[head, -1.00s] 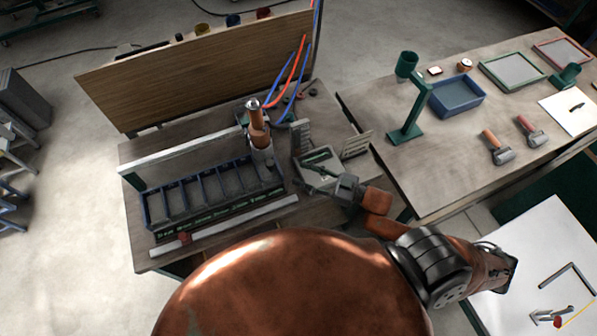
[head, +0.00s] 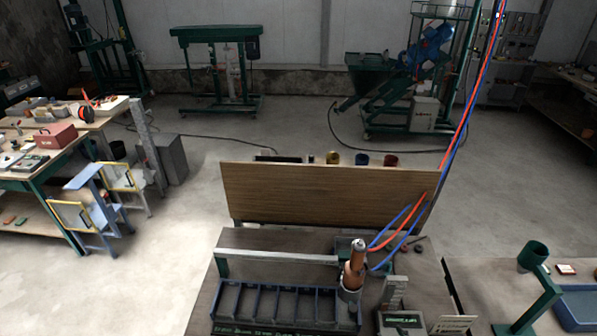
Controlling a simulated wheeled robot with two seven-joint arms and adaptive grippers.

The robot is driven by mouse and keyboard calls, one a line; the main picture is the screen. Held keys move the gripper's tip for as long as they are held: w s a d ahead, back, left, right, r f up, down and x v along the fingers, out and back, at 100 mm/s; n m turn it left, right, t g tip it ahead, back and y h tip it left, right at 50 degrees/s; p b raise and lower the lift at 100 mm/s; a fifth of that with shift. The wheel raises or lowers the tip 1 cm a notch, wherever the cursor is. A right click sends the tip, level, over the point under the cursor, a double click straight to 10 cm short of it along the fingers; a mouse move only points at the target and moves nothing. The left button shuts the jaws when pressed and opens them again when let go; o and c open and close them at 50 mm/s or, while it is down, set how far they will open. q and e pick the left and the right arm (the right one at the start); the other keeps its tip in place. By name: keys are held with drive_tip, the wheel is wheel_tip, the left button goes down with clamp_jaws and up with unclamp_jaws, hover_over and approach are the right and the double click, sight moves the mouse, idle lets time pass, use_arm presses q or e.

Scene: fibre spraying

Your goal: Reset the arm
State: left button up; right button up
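Neither of my grippers nor any of my arm links shows in the head view now. The workbench (head: 240,238) stands at the lower middle. On it a copper-coloured spray tool (head: 354,268) stands upright in a grey holder. Red and blue hoses (head: 412,222) run from beside it up to the top right. A row of blue-walled bins (head: 285,301) lies left of the tool. A grey box with a green display (head: 403,320) sits right of it, cut by the lower edge.
A wooden panel (head: 325,195) rises behind the bench. A green stand (head: 537,290) and a blue tray (head: 580,305) are at the right. Blue step chairs (head: 90,205) and a cluttered table (head: 45,165) are at the left. Open floor (head: 270,125) lies behind the panel.

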drive_tip(key=s+d+f+m+g+h, duration=0.25)
drive_tip(key=s+g, duration=0.25)
drive_tip(key=s, duration=0.5)
drive_tip(key=s+d+f+m+g+h, duration=0.1)
drive_tip(key=s+d+f+g+h, duration=0.2)
drive_tip(key=s, duration=0.6)
wheel_tip(320, 180, down, 39)
drive_tip(key=s+a+g+y+b, duration=0.2)
drive_tip(key=g+b, duration=0.1)
drive_tip(key=b, duration=0.5)
drive_tip(key=s+f+n+b, duration=0.1)
drive_tip(key=s+f+b, duration=0.4)
drive_tip(key=s+f, duration=1.4)
wheel_tip(320, 180, down, 3)
drive_tip(key=shift+s+d+f+g+b, duration=0.1)
drive_tip(key=shift+s+d+g+b, duration=0.1)
drive_tip(key=shift+d+g+b, duration=0.2)
